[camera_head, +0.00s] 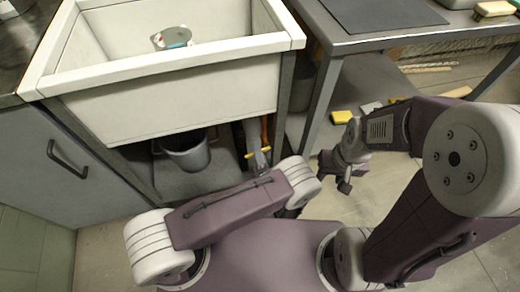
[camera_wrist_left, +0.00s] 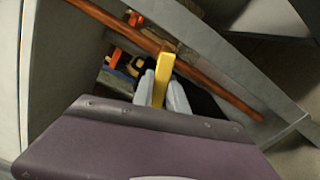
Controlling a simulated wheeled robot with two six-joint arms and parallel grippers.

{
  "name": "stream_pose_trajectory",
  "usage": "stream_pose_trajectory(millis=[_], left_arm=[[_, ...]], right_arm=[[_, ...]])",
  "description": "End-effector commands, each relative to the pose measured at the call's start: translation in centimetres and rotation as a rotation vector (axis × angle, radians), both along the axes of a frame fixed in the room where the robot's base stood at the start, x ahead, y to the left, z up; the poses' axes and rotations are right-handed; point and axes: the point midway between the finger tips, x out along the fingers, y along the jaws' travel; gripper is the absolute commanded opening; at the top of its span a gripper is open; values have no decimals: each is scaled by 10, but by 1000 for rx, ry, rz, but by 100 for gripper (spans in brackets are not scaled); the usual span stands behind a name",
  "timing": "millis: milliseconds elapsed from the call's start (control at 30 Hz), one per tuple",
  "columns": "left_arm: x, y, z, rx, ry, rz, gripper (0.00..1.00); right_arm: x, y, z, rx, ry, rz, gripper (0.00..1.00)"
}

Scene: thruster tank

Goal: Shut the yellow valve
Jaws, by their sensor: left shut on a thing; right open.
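The yellow valve handle (camera_head: 258,153) shows as a small bar under the sink, at the lower end of a copper-orange pipe (camera_head: 265,131). In the left wrist view the yellow handle (camera_wrist_left: 164,72) lies at an angle across the copper pipe (camera_wrist_left: 205,77). My left gripper (camera_head: 263,160) reaches under the sink and is shut on this handle. Its pale fingers (camera_wrist_left: 162,97) lie on either side of the handle in the wrist view. The valve body is mostly hidden. My right gripper (camera_head: 341,172) is open and empty, to the right of the sink, above the floor.
A grey bucket (camera_head: 187,152) is under the sink, left of the gripper. A metal table (camera_head: 400,40) stands at right. A yellow sponge-like block (camera_head: 341,117) lies below it.

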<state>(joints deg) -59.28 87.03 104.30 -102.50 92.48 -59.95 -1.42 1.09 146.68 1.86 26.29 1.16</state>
Motion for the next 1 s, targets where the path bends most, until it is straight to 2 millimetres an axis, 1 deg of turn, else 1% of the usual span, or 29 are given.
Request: stream_pose_trajectory(millis=[33,100,400,633,1000], left_arm=[[-1,1,3,36,14,1,0],[-1,2,4,87,31,1,0],[-1,3,9,253,84,2,0],[-1,2,10,314,104,2,0],[-1,3,10,333,110,2,0]], right_arm=[[0,0,5,0,0,0,41],[0,0,7,0,0,0,41],[0,0,15,0,0,0,41],[0,0,17,0,0,0,41],[0,0,18,0,0,0,41]])
